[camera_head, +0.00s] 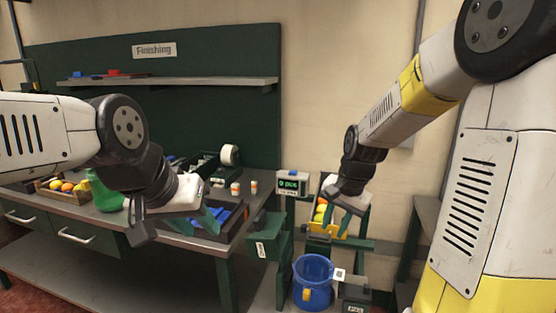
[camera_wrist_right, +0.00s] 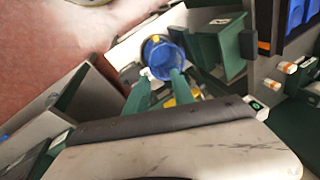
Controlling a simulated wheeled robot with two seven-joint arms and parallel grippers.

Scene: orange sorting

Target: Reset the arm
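My right arm reaches in from the right in the head view, with its gripper (camera_head: 337,217) in front of a yellow bin of oranges and lemons (camera_head: 341,232).
The green workbench (camera_head: 228,247) carries a wooden crate of fruit (camera_head: 50,192), a green flask (camera_head: 102,195), a dark tray of blue parts (camera_head: 200,231) and small orange-and-white bottles (camera_head: 254,187). A shelf (camera_head: 190,81) runs above. A counter box (camera_head: 292,183) stands right of the bench.

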